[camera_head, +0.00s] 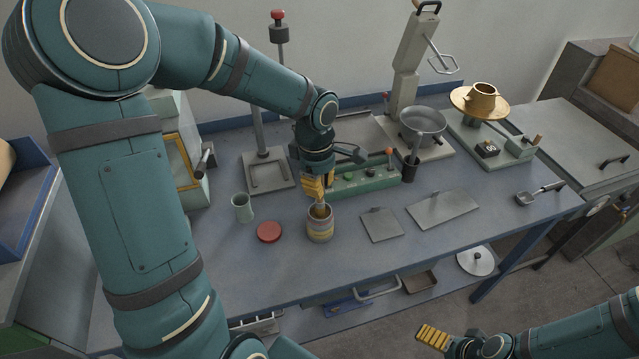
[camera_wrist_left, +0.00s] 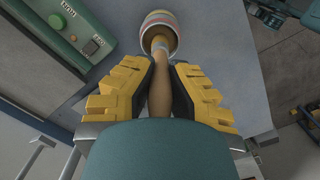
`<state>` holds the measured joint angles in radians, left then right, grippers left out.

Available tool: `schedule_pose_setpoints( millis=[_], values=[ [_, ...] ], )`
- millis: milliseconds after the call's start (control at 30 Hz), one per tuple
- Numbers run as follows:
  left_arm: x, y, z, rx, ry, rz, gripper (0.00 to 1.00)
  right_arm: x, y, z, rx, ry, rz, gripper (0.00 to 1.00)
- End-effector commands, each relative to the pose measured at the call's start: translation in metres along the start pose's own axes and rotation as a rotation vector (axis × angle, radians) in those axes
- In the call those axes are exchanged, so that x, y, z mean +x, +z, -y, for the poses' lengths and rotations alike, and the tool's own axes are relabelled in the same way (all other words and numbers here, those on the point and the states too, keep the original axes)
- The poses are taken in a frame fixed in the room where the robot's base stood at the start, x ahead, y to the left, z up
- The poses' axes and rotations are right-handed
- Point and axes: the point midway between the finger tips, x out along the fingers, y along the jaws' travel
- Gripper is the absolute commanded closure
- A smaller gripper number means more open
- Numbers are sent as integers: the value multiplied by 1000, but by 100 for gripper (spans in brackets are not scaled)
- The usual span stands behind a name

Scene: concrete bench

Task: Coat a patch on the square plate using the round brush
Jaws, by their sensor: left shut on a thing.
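My left gripper (camera_head: 318,188) is over the bench, pointing down, shut on the round brush. The wooden brush handle (camera_wrist_left: 160,92) runs between the yellow fingers (camera_wrist_left: 160,88) in the left wrist view. The brush's lower end reaches into the mouth of a striped pot (camera_head: 320,227), which also shows in the left wrist view (camera_wrist_left: 157,19); its bristles are hidden inside. The square grey plate (camera_head: 381,226) lies flat on the bench, right of the pot. My right gripper (camera_head: 434,338) is low at the lower right, away from the bench top; its opening is unclear.
A red lid (camera_head: 269,232) and a green cup (camera_head: 242,208) are left of the pot. A larger rectangular plate (camera_head: 445,209) lies right of the square one. A green control box (camera_head: 358,178), dark cup (camera_head: 410,171) and grey pan (camera_head: 423,123) stand behind. The front bench strip is clear.

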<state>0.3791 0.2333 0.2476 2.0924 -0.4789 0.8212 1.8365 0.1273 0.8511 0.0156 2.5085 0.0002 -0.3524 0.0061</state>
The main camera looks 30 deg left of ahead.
Motion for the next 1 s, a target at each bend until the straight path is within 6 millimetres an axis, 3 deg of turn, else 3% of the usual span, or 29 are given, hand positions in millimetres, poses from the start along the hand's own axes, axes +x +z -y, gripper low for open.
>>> schedule_pose_setpoints(
  millis=[567, 1000],
  values=[
    [1, 0, 1, 0, -4, 0, 100, 0, 0, 0, 0, 0, 0, 0],
    [-29, 2, 0, 0, 0, 0, 100, -18, -2, 7, 0, 0, 0, 0]
  ],
)
